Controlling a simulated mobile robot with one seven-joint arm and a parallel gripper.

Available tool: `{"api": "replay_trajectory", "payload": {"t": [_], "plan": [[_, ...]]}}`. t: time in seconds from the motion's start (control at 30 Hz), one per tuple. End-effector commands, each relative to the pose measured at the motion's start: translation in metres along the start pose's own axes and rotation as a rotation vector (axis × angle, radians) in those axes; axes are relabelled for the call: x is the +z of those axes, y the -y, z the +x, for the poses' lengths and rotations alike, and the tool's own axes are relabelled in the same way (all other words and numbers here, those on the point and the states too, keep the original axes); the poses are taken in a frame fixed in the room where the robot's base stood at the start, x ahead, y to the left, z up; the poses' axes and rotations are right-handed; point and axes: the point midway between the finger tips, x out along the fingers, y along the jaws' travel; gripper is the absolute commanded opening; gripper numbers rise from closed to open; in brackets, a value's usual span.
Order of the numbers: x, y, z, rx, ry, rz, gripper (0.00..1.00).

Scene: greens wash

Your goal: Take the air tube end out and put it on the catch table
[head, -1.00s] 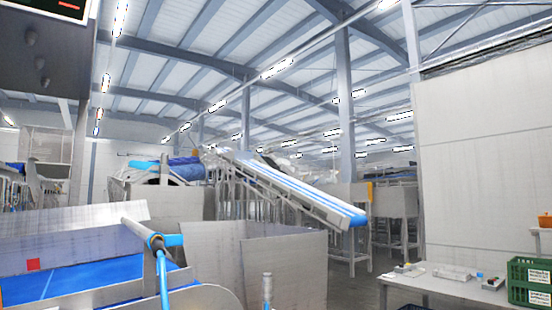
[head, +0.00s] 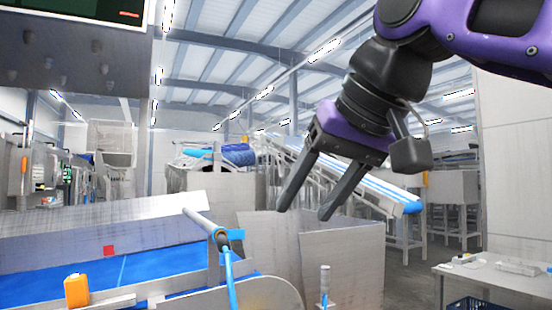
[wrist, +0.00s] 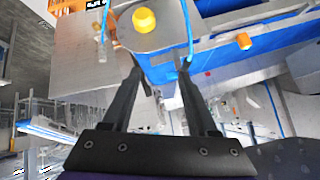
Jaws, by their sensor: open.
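A blue air tube (head: 231,280) hangs from a dark fitting with a blue ring (head: 222,238) at the end of a grey bar, left of centre in the head view. Thin blue tubing also shows near the top of the wrist view (wrist: 188,25). I cannot tell exactly where the tube end is seated. My gripper (head: 303,212) is open and empty, pointing down, to the right of the fitting and apart from it. Its fingers also show in the wrist view (wrist: 160,66). A light table (head: 500,280) stands at the lower right, probably the catch table, with small items on it.
A steel machine with a blue belt (head: 60,287) and an orange block (head: 77,291) fills the lower left. A steel bin (head: 345,262) stands behind my gripper. An inclined conveyor (head: 385,192) is farther back. A dark blue crate (head: 470,304) is under the light table.

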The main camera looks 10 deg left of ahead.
Motion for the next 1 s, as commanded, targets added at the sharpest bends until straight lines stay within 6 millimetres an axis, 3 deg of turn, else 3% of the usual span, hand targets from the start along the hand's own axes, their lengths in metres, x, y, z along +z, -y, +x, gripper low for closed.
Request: {"api": "replay_trajectory", "payload": {"t": [0.03,0.13,0.37,0.57,1.0], "plan": [[-0.012,0.017,-0.009,-0.025,-0.007,-0.003,0.59],[-0.025,0.037,-0.021,-0.055,-0.016,0.003,0.59],[-0.031,0.050,-0.024,-0.075,-0.022,0.008,0.59],[-0.031,0.052,0.005,-0.075,-0.019,0.005,0.59],[-0.033,0.059,0.093,-0.074,-0.020,0.004,0.59]]}}
